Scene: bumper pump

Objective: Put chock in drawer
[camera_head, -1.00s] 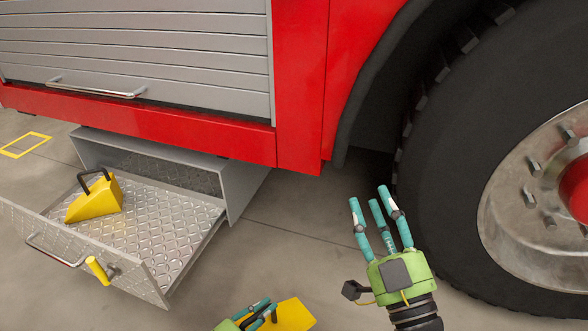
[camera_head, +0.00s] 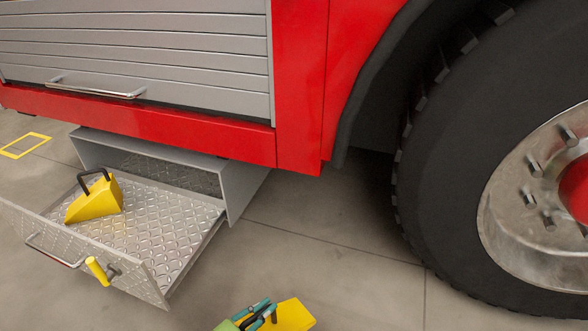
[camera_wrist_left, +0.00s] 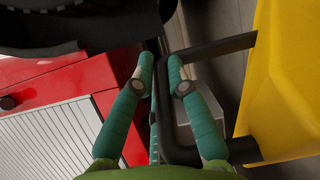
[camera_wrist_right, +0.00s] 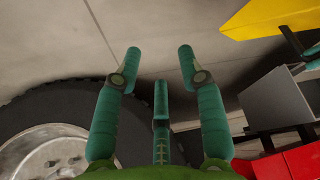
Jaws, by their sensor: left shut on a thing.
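A yellow chock (camera_head: 292,314) with a black handle shows at the bottom of the head view, partly cut off. My left gripper (camera_head: 262,312) is shut on its handle, in front of the open drawer and to its right. In the left wrist view the fingers (camera_wrist_left: 160,75) close around the black handle, with the yellow chock (camera_wrist_left: 285,85) at the right. Another yellow chock (camera_head: 97,201) with a black handle sits inside the open drawer (camera_head: 190,240), toward its left. My right gripper (camera_wrist_right: 160,65) is open and empty in its wrist view, and out of the head view.
The drawer front (camera_head: 85,245) has a metal handle and a yellow grip. The drawer's middle and right floor are bare. The red truck body (camera_head: 300,100) hangs above it, and a large wheel (camera_head: 450,180) stands at the right. The grey floor between is clear.

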